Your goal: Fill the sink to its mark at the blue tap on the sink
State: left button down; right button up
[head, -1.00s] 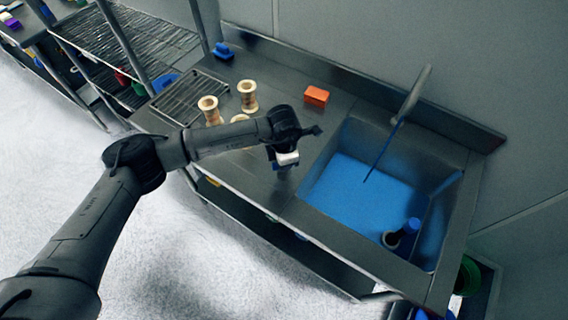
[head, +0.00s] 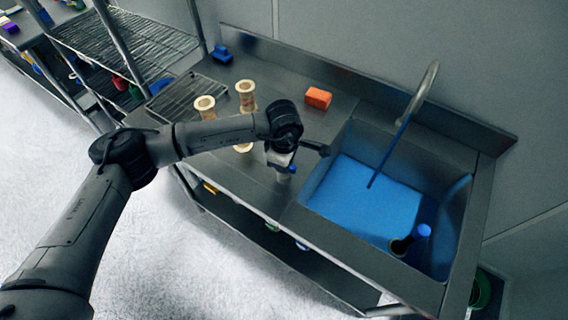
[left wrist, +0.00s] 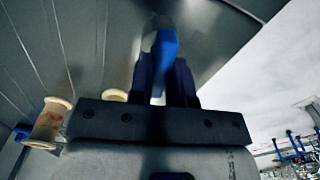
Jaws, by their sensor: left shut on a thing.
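The metal sink (head: 462,215) stands at the right of the counter, with blue water (head: 370,195) in its basin. A curved tap spout (head: 428,80) rises behind it, and a thin blue stream (head: 390,155) falls from it into the water. My left gripper (head: 284,166) is over the counter just left of the basin. In the left wrist view its fingers (left wrist: 163,80) are shut on a blue handle (left wrist: 165,48), which I take for the blue tap. Its lower part is hidden by the fingers. I cannot make out the fill mark. My right gripper is in neither view.
A dark upright piece with a blue top (head: 423,231) stands in the basin's near right corner. Several wooden spools (head: 246,92) stand left of my gripper. An orange block (head: 318,97) and a blue object (head: 221,54) lie near the counter's back. A wire rack (head: 185,95) is at left.

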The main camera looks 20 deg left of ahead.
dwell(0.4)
pick_arm(q)
jog(key=c, duration=1.1)
grip_release()
jog(key=shift+o, duration=0.2)
notch_tip(320, 180, up, 14)
jog(key=shift+p, duration=0.45)
